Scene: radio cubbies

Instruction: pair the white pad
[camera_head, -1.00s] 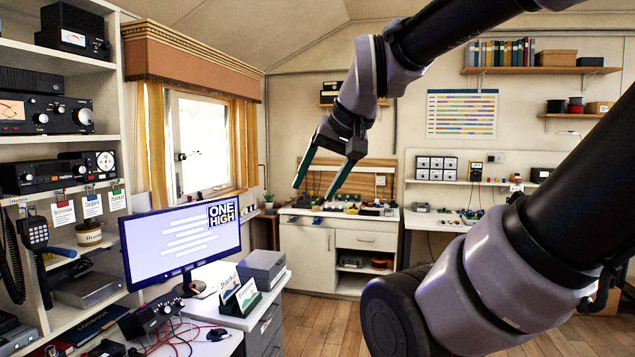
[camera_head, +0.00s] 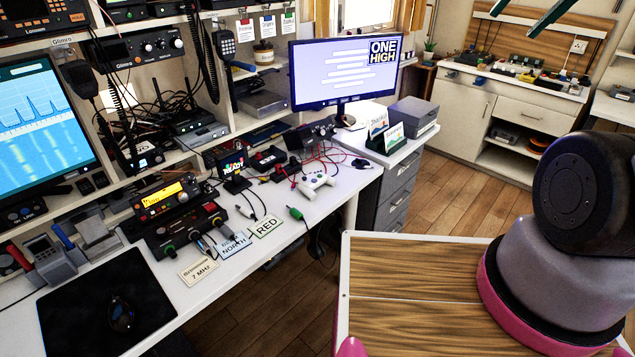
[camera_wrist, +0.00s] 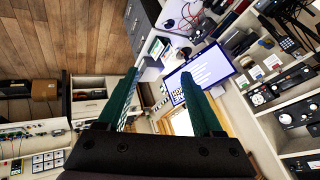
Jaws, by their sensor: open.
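The white pad (camera_head: 316,184), a game controller with small coloured buttons, lies on the white desk in the head view. A small screen with coloured letters (camera_head: 234,162) stands behind it to the left. A black box with a red part (camera_head: 268,158) sits between that screen and the monitor. My gripper (camera_head: 510,25) shows only as two green fingers at the top right edge, well away from the pad. In the wrist view my gripper (camera_wrist: 160,72) is open with nothing between its fingers. I cannot make out the pad clearly there.
A monitor (camera_head: 343,72) stands behind the pad. A radio box (camera_head: 175,228) and black mat (camera_head: 105,310) are at left. Wooden floor (camera_head: 440,208) is open beyond the drawers.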

